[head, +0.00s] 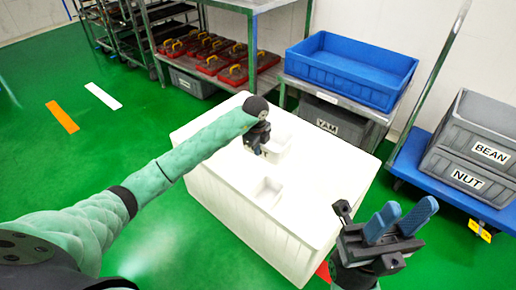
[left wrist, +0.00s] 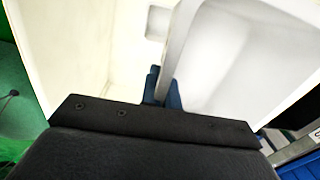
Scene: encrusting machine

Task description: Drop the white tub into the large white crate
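The large white crate (head: 245,207) stands on the floor in the middle of the head view. Its bright inside is hard to make out. The white tub (head: 283,143) is at the crate's far side, partly hidden by my left gripper (head: 262,150). In the left wrist view, the tub (left wrist: 250,60) fills the right side, and its rim runs between the blue fingers of my left gripper (left wrist: 164,90), which are closed on it. Whether the tub touches the crate cannot be told. My right gripper (head: 408,212) is open and empty, at the crate's right front.
A blue bin (head: 350,72) sits on a shelf above a grey YAM crate (head: 327,122). Grey BEAN (head: 485,130) and NUT (head: 464,176) crates stand on a blue cart at right. Racks with red containers (head: 210,58) are behind.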

